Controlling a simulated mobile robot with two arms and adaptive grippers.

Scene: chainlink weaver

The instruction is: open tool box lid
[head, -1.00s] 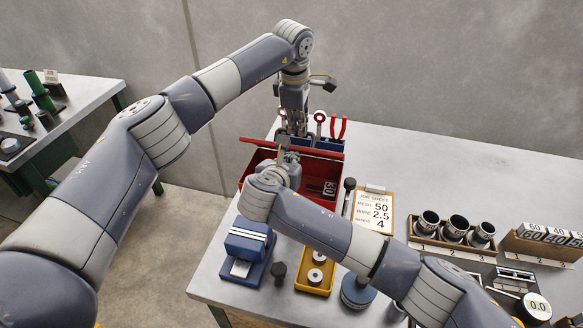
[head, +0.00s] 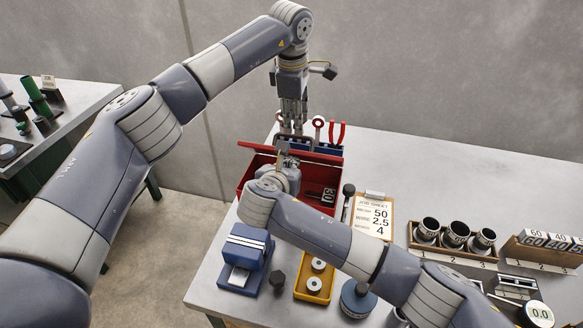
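The red tool box (head: 313,204) stands at the table's back left. Its red lid shows as a narrow strip (head: 316,153) along the back, and the box's inside is in view, so the lid stands open. My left gripper (head: 292,128) points down behind the lid, close to the tool rack; whether it touches anything is unclear, and so is the gap between its fingers. My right gripper (head: 284,151) is over the left part of the box near the lid; its own wrist covers much of it, so its fingers are hard to make out.
A blue rack with red-handled tools (head: 338,134) stands behind the box. In front are a blue-and-white device (head: 243,259) and a yellow tray (head: 315,283). A job sheet (head: 372,215) and a crate of cylinders (head: 455,236) lie right. The table's back right is clear.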

